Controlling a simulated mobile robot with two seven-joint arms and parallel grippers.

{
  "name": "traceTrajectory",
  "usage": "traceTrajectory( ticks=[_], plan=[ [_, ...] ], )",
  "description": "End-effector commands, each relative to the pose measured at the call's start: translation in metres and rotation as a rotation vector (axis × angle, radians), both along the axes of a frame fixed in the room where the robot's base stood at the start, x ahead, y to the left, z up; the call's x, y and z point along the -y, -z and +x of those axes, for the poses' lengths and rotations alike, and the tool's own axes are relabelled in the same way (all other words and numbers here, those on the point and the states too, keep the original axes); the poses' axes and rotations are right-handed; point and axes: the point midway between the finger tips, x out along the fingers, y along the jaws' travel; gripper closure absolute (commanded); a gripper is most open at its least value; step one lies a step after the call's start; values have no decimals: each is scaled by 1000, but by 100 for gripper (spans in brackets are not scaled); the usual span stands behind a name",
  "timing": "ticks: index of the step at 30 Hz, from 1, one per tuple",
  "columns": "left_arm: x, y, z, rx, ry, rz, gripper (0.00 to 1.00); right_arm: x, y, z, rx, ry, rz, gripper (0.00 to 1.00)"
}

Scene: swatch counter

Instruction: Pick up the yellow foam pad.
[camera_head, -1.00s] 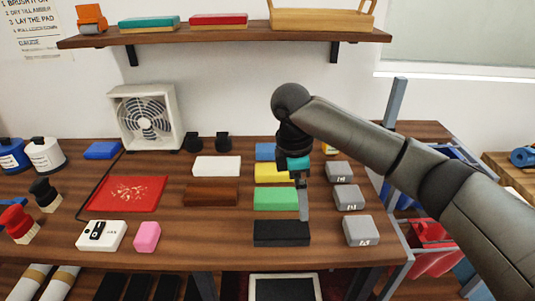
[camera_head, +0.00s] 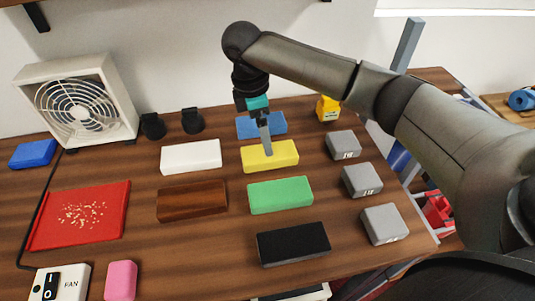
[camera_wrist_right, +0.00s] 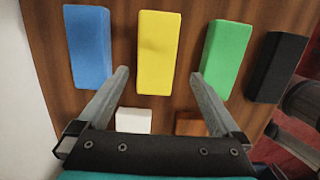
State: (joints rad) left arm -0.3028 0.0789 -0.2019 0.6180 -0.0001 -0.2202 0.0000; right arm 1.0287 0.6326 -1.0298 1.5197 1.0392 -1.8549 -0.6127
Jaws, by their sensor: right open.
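The yellow foam pad (camera_head: 280,157) lies flat on the wooden counter, between a blue pad (camera_head: 262,124) and a green pad (camera_head: 280,195). My right gripper (camera_head: 267,152) reaches down over it in the head view, partly covering it. In the right wrist view the yellow pad (camera_wrist_right: 158,50) shows between the two open fingers (camera_wrist_right: 160,76), with one fingertip on each side of its near end. Nothing is between the jaws; I cannot tell how far the tips are above the counter. My left gripper is not in view.
A black pad (camera_head: 293,244), a white block (camera_head: 191,156) and a brown block (camera_head: 192,200) lie close by. Several grey weights (camera_head: 362,180) stand to the right. A red tray (camera_head: 80,215) and a fan (camera_head: 78,102) are at left. A small yellow object (camera_head: 328,108) stands at the back.

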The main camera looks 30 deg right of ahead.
Motion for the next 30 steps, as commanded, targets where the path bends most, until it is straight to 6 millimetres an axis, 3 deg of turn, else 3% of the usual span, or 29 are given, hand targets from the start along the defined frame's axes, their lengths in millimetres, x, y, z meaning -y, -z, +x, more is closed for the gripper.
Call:
traceTrajectory(
  ticks=[1,8,18,27,30],
  plan=[
    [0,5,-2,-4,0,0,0,2,11,-1,-2,1,-1,0],
    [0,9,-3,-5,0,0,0,4,28,0,0,1,0,0],
    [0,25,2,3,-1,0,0,14,73,1,0,1,0,0],
    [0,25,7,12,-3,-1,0,15,76,1,2,0,0,0],
    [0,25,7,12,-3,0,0,15,76,1,2,0,0,10]
  ],
)
